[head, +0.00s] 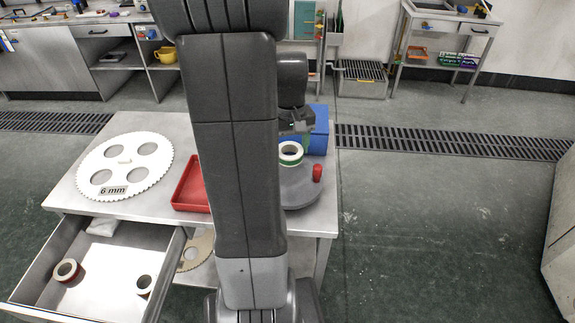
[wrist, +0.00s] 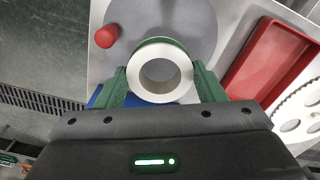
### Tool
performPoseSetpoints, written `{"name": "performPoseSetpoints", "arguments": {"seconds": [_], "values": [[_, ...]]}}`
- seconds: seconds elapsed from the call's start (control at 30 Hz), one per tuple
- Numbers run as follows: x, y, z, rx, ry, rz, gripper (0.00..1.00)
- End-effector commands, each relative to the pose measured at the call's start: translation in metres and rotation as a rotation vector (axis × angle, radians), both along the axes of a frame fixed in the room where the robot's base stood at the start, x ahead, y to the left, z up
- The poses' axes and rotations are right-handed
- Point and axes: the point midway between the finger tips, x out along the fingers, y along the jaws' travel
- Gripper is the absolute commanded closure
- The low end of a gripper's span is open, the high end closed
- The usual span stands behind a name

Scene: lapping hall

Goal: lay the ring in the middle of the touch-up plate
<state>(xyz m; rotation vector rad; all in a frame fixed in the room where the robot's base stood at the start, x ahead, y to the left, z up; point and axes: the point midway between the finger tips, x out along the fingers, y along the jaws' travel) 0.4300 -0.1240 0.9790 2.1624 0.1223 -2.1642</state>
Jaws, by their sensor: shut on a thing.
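A white ring with a green outer band (wrist: 160,71) is between the green fingers of my gripper (wrist: 161,84) in the wrist view. My gripper is shut on it. In the head view the ring (head: 290,153) shows over the grey round plate (head: 298,192), which I take for the touch-up plate. A red knob (head: 317,172) stands at the plate's right edge; it also shows in the wrist view (wrist: 107,36). My arm hides the plate's left part in the head view. I cannot tell whether the ring touches the plate.
A red tray (head: 190,186) and a white toothed disc (head: 125,166) marked 6 mm lie on the metal table (head: 75,195). A blue box (head: 319,130) stands behind the plate. The open drawer (head: 105,260) holds two rings (head: 67,271).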

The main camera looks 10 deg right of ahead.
Motion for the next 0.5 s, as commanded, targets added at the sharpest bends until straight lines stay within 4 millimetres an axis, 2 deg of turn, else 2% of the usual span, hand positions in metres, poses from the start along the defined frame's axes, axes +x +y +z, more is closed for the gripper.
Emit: {"name": "performPoseSetpoints", "arguments": {"seconds": [0.1, 0.5], "values": [[-0.001, 0.000, -0.025, 0.000, 0.005, 0.000, 0.67], [0.000, 0.000, -0.073, 0.001, 0.003, 0.000, 0.67]]}}
